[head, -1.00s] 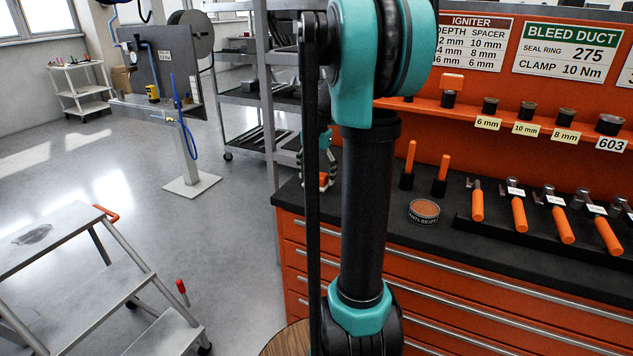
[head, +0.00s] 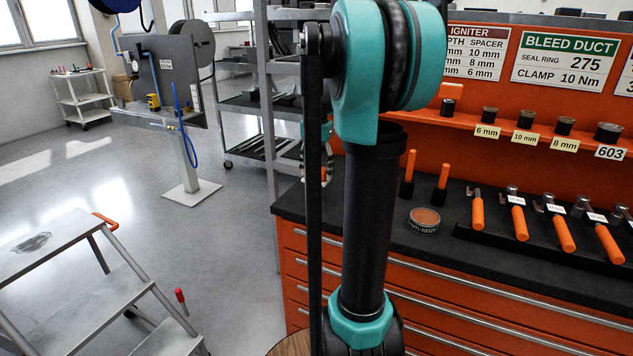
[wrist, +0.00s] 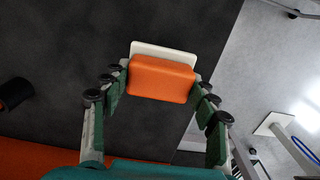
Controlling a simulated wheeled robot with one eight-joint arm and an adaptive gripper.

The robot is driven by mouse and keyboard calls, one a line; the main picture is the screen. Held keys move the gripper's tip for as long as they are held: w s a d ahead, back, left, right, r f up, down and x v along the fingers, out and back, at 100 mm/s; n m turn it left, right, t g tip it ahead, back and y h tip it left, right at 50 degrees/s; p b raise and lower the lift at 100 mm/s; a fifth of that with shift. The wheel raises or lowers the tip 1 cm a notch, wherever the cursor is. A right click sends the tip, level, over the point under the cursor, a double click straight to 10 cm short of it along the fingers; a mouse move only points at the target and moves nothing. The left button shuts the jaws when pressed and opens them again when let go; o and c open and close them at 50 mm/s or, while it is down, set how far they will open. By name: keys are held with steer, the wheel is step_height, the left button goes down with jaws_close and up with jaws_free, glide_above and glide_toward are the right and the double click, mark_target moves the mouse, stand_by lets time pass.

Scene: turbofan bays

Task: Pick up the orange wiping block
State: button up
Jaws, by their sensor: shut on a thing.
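The orange wiping block (wrist: 162,79) is between the two fingers of my gripper (wrist: 161,84) in the wrist view. It has a pale pad (wrist: 165,50) along its far side. The green-padded fingers close on its left and right ends. In the head view my gripper (head: 318,150) is mostly hidden behind my arm, with only a small bit of orange showing below it, near the left end of the black worktop (head: 340,205). Any gap between the block and the worktop is hard to tell.
On the worktop stand a round anti-seize tin (head: 424,220), two orange-handled tools in black holders (head: 441,182) and a rack of orange-handled tools (head: 519,223). A grey shelf rack (head: 267,120) is behind on the left. Steps (head: 95,270) stand at front left on open floor.

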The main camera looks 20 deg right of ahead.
mark_target(317, 168)
step_height(317, 168, up, 15)
stand_by(0.3)
